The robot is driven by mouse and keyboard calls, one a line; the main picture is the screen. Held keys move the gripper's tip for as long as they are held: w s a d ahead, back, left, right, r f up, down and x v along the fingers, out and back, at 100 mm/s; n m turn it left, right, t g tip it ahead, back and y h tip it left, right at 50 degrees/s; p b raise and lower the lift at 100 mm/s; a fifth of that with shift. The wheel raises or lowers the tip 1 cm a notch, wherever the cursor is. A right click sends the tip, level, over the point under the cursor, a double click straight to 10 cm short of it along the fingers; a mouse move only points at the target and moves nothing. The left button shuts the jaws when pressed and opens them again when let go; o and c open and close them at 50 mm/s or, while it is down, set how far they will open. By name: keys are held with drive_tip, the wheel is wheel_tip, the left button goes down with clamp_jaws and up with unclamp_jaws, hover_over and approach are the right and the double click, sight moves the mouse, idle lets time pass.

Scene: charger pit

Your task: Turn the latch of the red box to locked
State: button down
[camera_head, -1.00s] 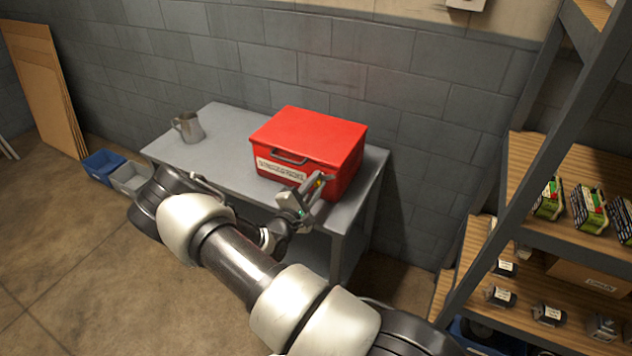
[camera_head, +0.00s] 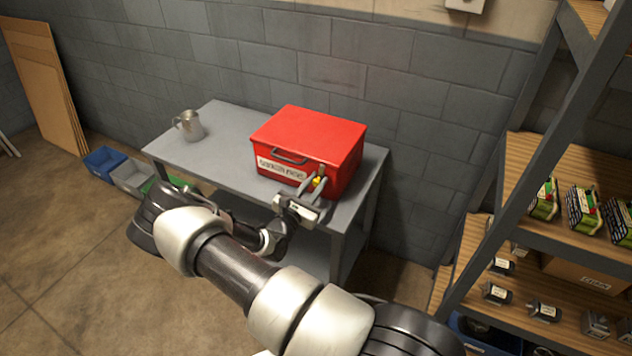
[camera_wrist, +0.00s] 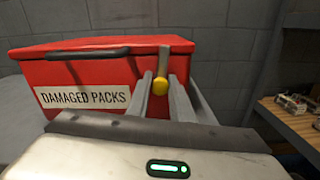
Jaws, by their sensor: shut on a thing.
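The red box (camera_head: 310,140) stands on the grey metal table, with its lid shut. Its front has a dark handle (camera_wrist: 88,53) and a white label reading "DAMAGED PACKS" (camera_wrist: 84,97). The latch (camera_wrist: 161,72) is on the right of the front. It has a yellow round end and a brownish bar that looks about upright in the wrist view. My gripper (camera_head: 317,183) is at the right front of the box, with its two fingers on either side of the latch and shut on it. The fingers hide part of the latch's lower area.
The grey table (camera_head: 227,157) carries a metal jug (camera_head: 190,126) at its left. Blue (camera_head: 104,160), grey and green bins are on the floor left of the table. A shelf rack (camera_head: 545,230) with boxed goods stands at the right. A block wall is behind.

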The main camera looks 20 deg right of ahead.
drive_tip(key=shift+n, duration=0.8)
drive_tip(key=c, duration=1.6)
unclamp_jaws()
drive_tip(key=shift+a, duration=0.1)
drive_tip(key=p+v, duration=0.1)
drive_tip(key=v, duration=1.6)
drive_tip(key=shift+s+a, duration=0.1)
drive_tip(key=shift+s, duration=0.1)
